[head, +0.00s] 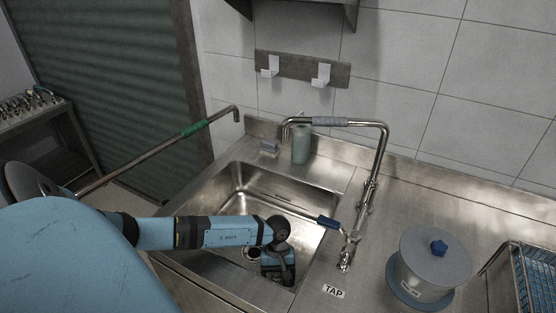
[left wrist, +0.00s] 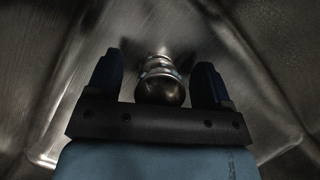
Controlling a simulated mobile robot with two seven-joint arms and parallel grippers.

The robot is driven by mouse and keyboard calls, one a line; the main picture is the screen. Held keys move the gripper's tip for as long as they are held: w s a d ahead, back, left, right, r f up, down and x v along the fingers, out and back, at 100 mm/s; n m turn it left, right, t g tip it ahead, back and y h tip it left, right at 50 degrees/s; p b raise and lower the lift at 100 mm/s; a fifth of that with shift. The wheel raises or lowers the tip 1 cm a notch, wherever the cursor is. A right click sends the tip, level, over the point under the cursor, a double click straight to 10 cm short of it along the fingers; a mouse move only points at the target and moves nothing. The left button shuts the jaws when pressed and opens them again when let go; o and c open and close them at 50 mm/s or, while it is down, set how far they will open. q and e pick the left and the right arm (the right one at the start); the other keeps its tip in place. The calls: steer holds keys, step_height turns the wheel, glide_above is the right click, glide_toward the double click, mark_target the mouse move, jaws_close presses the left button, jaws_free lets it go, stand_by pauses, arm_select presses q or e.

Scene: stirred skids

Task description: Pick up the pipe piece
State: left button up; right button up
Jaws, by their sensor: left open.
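My left gripper (head: 279,272) reaches down into the steel sink basin (head: 236,188). In the left wrist view its two dark blue fingers (left wrist: 158,70) are apart. A shiny, rounded metal piece with ringed steps, which looks like the pipe piece (left wrist: 161,88), lies between the fingers. Gaps show on both sides of it, so the fingers do not appear to touch it. In the head view the piece is hidden behind my gripper and wrist. My right gripper is not in view.
A lidded pot (head: 428,272) and blue rack (head: 538,280) are at right.

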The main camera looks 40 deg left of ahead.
arm_select(q)
steer(key=shift+f, duration=0.15)
steer(key=shift+c, duration=0.2)
steer(key=c, duration=1)
steer(key=shift+c, duration=0.2)
steer(key=shift+r, duration=0.2)
